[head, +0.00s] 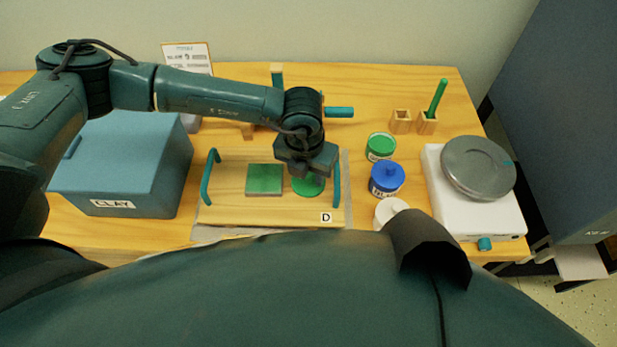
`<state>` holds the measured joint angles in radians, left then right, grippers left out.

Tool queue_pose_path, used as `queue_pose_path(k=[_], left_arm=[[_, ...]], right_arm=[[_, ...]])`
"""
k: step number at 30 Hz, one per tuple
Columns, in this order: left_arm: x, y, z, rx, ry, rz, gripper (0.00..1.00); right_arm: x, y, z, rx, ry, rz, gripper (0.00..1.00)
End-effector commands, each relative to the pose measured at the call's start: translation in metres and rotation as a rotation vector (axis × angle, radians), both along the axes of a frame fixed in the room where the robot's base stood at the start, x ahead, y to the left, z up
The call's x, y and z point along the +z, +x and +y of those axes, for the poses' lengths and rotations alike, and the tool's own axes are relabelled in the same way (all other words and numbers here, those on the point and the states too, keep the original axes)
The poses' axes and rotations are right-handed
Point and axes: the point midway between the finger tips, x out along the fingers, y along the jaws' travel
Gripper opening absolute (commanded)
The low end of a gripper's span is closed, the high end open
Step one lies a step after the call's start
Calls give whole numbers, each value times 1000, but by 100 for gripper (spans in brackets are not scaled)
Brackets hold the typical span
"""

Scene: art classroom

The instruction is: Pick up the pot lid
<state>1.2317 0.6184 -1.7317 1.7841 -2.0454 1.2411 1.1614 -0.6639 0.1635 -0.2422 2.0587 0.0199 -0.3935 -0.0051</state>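A round green disc, which looks like the pot lid (309,187), lies on the right part of a wooden board (226,211). My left gripper (305,172) points down right over it and hides its far part. The fingertips are hard to make out, so I cannot tell whether they are open, or whether they touch the lid. A green pot (380,148) stands to the right of the board, its top showing green inside a pale rim.
The board has teal handles (209,177) and a green square (264,179). A blue clay box (120,165) stands left. A blue pot (387,179) and a white pot (390,211) stand right of the board, near a white scale (455,217) with a grey round top (478,166).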

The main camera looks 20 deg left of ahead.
Motion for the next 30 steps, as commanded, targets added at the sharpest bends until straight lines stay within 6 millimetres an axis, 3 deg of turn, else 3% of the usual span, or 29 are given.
queue_pose_path(k=[5,18,26,30], left_arm=[[0,0,0,0,0,0,35],[0,0,0,1,0,0,0],[1,0,0,1,0,0,0],[15,1,0,2,-1,-1,0]], right_arm=[[-1,0,-1,0,-2,1,87],[-1,0,-1,-1,-2,0,87],[0,1,-1,-2,-1,-1,87],[-2,0,0,-1,0,-1,87]])
